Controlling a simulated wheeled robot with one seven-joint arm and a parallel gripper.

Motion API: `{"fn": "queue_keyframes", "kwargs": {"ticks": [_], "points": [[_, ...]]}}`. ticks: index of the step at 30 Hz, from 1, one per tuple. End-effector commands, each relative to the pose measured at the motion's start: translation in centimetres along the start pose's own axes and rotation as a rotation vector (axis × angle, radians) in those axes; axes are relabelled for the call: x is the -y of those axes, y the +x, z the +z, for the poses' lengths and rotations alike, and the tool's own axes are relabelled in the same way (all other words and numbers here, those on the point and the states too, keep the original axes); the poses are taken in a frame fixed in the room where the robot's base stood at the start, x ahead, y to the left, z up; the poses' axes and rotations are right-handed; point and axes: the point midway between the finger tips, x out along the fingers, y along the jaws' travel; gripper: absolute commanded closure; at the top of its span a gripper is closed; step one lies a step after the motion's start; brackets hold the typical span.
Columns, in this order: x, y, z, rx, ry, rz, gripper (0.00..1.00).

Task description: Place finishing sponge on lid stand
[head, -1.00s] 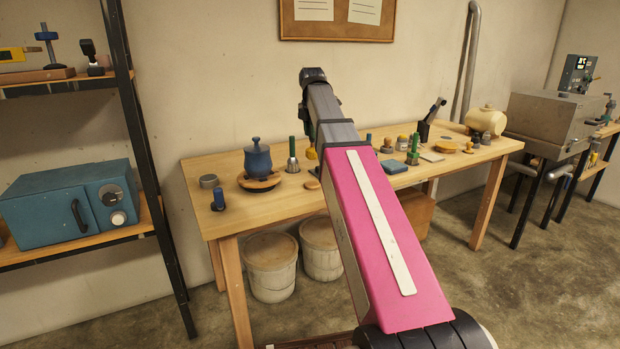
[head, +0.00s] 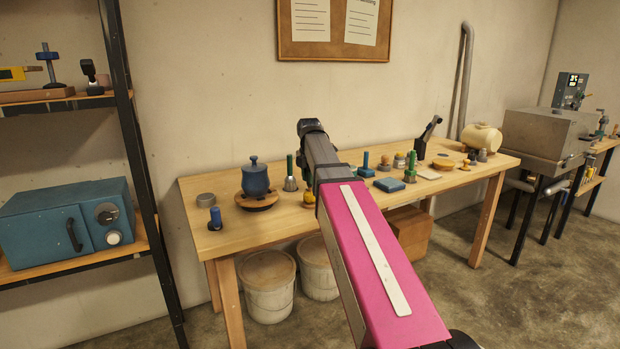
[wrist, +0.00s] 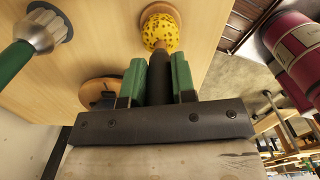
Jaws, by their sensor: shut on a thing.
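The finishing sponge is a yellow, dark-speckled head (wrist: 160,32) on a dark handle. My gripper (wrist: 160,78) is shut on the handle between its green fingers in the wrist view, with the sponge head beyond the fingertips. In the head view the sponge (head: 309,189) shows as a small yellow patch below my arm's end, pointing down at the table. A small round wooden piece (head: 308,203), probably the lid stand, lies right under it. Its tan rim (wrist: 160,8) shows around the sponge in the wrist view. I cannot tell whether the two touch.
A green-handled tool (head: 290,172) stands close to the left of my gripper. A blue lidded pot (head: 256,178) sits on a wooden disc (head: 257,203) farther left. A blue block (head: 389,185) lies to the right.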

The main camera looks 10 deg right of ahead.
Motion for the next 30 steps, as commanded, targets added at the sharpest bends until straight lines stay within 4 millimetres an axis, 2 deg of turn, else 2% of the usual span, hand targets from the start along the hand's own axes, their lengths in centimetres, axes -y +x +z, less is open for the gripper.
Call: {"fn": "queue_keyframes", "kwargs": {"ticks": [7,8,10,22,26,30], "points": [[0.0,0.2,0.0,0.000,0.000,-0.001,1.00],[0.0,0.3,0.0,0.000,0.000,-0.001,0.72],[0.0,0.2,0.0,0.000,0.000,-0.001,0.50],[0.0,-0.3,0.0,0.000,0.000,0.000,0.50],[-0.1,-1.8,0.1,0.000,0.000,0.000,0.50],[-0.1,-4.3,0.1,0.000,0.000,0.001,0.50]]}}
